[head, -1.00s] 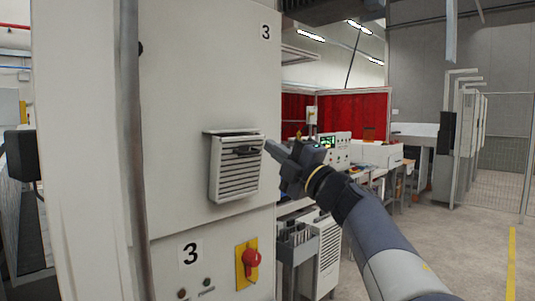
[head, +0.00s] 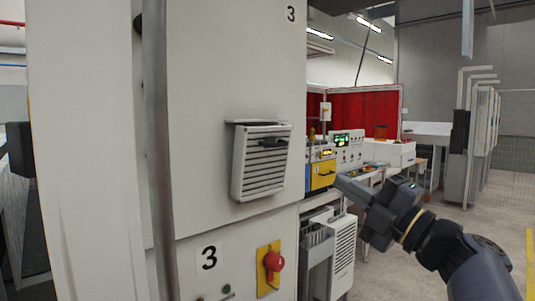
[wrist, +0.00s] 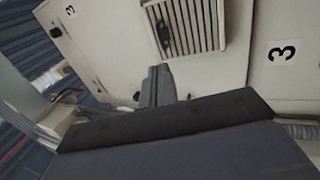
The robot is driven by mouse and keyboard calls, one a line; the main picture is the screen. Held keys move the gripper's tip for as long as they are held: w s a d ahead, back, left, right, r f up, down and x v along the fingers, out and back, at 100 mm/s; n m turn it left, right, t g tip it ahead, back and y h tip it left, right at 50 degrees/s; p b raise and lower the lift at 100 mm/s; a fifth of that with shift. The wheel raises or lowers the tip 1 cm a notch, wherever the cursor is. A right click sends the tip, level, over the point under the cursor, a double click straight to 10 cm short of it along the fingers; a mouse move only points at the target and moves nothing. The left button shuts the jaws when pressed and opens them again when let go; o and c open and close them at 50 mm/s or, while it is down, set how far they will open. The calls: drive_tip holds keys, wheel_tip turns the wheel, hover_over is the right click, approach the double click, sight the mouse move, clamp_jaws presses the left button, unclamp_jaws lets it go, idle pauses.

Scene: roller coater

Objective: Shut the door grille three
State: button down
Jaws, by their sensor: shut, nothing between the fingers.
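The slatted grille three (head: 262,178) is on the pale cabinet front, left of centre in the head view. It has a dark handle (head: 273,142) near its top and stands out a little from the panel. The fingers (wrist: 157,80) point toward the cabinet in the wrist view.
A vertical grey pole (head: 159,150) stands at left. Behind my arm are a workbench (head: 372,175) and red screens (head: 365,112). Open floor lies at right.

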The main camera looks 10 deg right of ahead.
sight(285, 145)
drive_tip(key=p+x, duration=0.5)
drive_tip(key=x, duration=0.7)
drive_tip(key=shift+w+a+r, duration=0.1)
drive_tip(key=shift+w, duration=0.1)
drive_tip(key=shift+w+a+r, duration=0.1)
drive_tip(key=shift+w+a, duration=0.25)
drive_tip(key=shift+w, duration=0.15)
drive_tip(key=x, duration=0.2)
drive_tip(key=shift+w+a+r, duration=0.15)
drive_tip(key=shift+r, duration=0.3)
